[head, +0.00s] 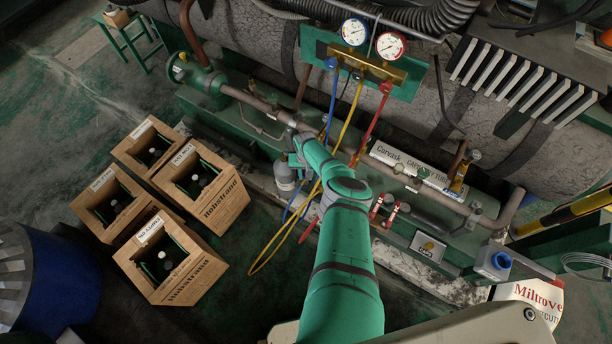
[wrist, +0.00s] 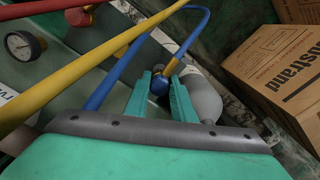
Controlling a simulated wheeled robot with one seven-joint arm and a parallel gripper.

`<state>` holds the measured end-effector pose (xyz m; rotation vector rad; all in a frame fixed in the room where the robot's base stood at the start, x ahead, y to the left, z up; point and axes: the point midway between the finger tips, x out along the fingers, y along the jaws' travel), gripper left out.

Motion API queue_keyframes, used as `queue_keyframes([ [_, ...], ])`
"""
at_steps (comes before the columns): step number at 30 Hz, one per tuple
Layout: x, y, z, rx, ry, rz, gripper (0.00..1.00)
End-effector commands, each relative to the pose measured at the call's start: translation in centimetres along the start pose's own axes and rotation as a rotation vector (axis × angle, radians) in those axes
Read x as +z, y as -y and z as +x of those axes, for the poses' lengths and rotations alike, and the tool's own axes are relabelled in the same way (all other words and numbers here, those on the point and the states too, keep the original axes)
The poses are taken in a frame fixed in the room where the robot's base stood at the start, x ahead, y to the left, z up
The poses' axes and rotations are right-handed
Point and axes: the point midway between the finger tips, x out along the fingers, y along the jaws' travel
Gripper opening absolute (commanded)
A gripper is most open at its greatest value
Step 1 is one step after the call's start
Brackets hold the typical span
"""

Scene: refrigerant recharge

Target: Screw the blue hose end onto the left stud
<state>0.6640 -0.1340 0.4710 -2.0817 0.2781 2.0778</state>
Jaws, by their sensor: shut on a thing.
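My gripper (wrist: 162,88) is shut on the blue hose end (wrist: 159,82), which sits between its two green fingers in the wrist view. A brass-coloured piece (wrist: 172,66) shows just beyond the hose end. The blue hose (wrist: 125,62) loops up and over from there. In the head view the blue hose (head: 333,92) hangs from the gauge manifold (head: 366,62), and my arm covers the hose end and most of my gripper. I cannot make out the left stud in either view; my arm or gripper may hide it.
A yellow hose (wrist: 75,65) crosses close to my gripper in the wrist view. A grey cylinder (wrist: 203,97) stands just beyond the fingers. A red hose (head: 372,122) hangs to the right. Several wooden crates (head: 205,185) stand on the floor at left.

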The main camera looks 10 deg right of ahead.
Motion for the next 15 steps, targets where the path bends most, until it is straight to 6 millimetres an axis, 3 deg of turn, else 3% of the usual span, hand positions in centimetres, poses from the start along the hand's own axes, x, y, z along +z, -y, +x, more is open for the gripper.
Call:
queue_keyframes([
  [15,0.1,0.3,-1.5,-0.001,-0.001,-0.005,0.01],
])
